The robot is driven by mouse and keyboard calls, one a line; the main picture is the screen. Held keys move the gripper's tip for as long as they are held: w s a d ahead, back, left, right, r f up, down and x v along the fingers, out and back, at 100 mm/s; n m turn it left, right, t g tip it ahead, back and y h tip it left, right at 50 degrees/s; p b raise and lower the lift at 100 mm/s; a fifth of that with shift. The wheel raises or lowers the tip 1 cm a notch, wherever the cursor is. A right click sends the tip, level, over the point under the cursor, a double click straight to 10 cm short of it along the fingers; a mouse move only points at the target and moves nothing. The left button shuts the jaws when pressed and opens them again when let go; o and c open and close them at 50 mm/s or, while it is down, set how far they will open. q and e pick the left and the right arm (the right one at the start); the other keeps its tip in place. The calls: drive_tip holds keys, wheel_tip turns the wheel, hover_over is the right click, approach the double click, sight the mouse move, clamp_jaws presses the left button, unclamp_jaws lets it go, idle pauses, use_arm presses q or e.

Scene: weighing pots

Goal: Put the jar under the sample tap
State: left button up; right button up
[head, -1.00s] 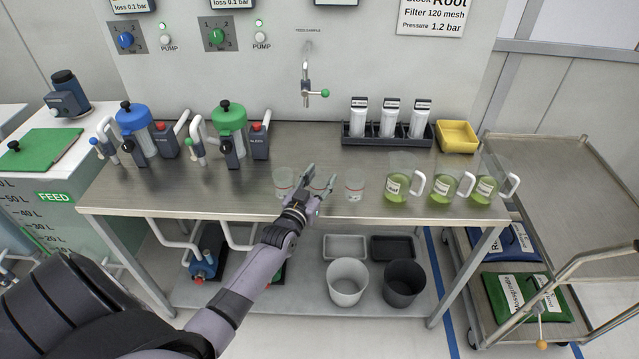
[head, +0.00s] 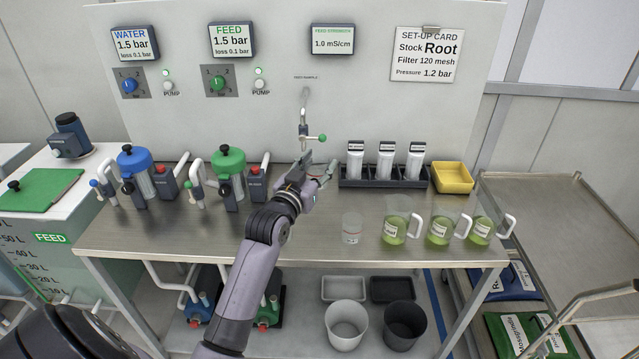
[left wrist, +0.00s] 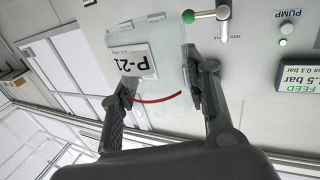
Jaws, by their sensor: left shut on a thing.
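My left gripper (head: 320,166) is shut on a clear jar, over the back of the bench just below and right of the sample tap (head: 303,130). The jar is mostly hidden by the fingers in the head view. In the left wrist view the jar (left wrist: 165,70) sits between the fingers, with a white P-21 label and a red line; its contents look clear. The tap has a green knob and also shows at the top of the left wrist view (left wrist: 222,13), beside the jar. I cannot tell whether the spout is over the jar's mouth. My right gripper is not in view.
Another clear jar (head: 351,229) and several green-filled jugs (head: 438,230) stand along the bench front. A dark rack (head: 384,177) of white cartridges and a yellow tray (head: 452,178) are right of the tap. Blue (head: 135,165) and green-topped filters (head: 229,170) stand left.

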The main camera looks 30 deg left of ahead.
use_arm(q)
drive_tip(key=shift+r, duration=0.65)
drive_tip(key=s+d+f+m+h, duration=0.2)
drive_tip(key=s+d+f+h, duration=0.15)
drive_tip(key=s+d, duration=1.35)
drive_tip(key=s+d+f, duration=0.1)
drive_tip(key=s+f, duration=0.2)
drive_tip(key=s, duration=0.4)
drive_tip(key=shift+d+f+y, duration=0.15)
drive_tip(key=shift+d+y, duration=0.2)
